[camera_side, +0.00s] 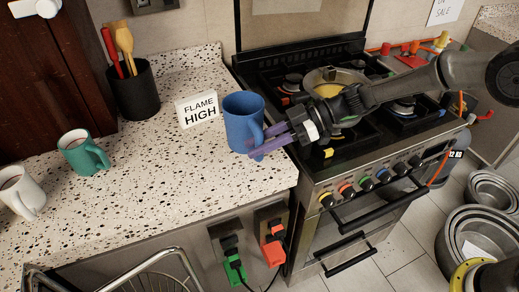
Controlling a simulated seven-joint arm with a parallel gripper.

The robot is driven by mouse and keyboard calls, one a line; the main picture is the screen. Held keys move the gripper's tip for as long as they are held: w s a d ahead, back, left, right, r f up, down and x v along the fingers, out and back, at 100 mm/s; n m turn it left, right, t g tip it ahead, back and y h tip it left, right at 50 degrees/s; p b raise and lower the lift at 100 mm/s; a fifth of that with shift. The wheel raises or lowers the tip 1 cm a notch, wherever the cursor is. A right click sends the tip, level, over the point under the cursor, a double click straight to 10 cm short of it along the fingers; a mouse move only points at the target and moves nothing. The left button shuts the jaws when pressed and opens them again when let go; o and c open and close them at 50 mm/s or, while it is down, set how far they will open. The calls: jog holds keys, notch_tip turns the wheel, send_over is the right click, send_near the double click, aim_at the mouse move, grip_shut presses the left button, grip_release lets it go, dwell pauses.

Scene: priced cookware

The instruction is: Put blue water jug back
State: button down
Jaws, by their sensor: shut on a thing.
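The blue water jug (241,121) stands upright on the speckled counter, close to the counter's right edge beside the stove. Its handle is on its right side, toward my gripper. My gripper (268,147) reaches in from the right, over the stove front, with its purple fingers at the jug's handle. The fingers are shut on the handle. The exact contact is partly hidden by the fingers. I cannot tell whether the jug's base touches the counter.
A "FLAME HIGH" sign (198,109) stands left of the jug. A green mug (83,153), a white mug (21,190) and a black utensil holder (134,90) are farther left. A pan (335,82) sits on the stove (300,62). The counter's front middle is clear.

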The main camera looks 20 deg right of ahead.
jog(key=shift+f, duration=1)
jog(key=shift+f, duration=0.15)
jog(key=c, duration=0.7)
grip_release()
jog(key=shift+d+r, duration=0.25)
jog(key=v, duration=1.1)
jog(key=shift+s+d+r, duration=0.1)
jog(key=shift+d+r, duration=0.05)
jog(key=shift+d, duration=0.15)
